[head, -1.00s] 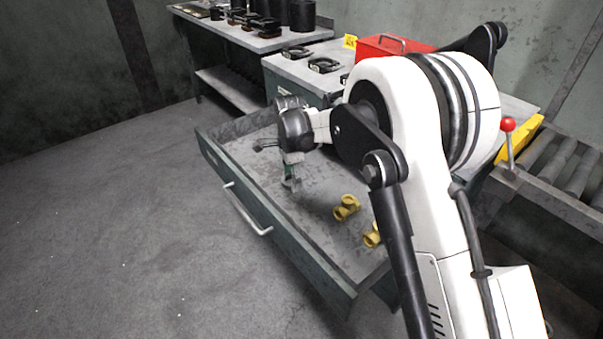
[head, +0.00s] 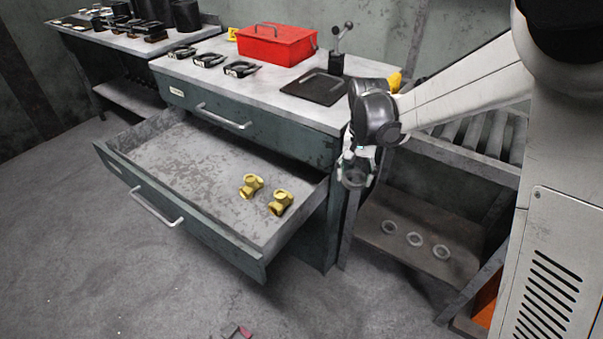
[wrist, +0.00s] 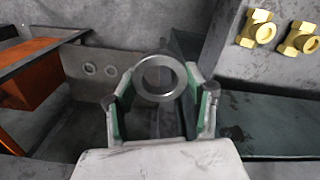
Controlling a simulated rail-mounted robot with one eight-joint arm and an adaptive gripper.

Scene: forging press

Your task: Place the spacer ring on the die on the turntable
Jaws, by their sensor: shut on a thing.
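My gripper (head: 357,162) is to the right of the open drawer, beside the cabinet's right corner. Its fingers are shut on a grey metal spacer ring, which shows at the fingertips in the head view (head: 354,182). In the wrist view the ring (wrist: 160,98) sits between the green-lined fingers of my gripper (wrist: 160,90), its hole facing the camera. The ring is clear of the drawer and the shelf. I cannot make out the die or the turntable in either view.
Several loose rings (head: 414,240) lie on a low shelf (head: 385,205) below the roller conveyor (head: 480,135). The drawer (head: 190,160) is open with two yellow fittings (head: 280,203) in it. A red toolbox (head: 275,44) and a black tray (head: 315,88) stand on the cabinet.

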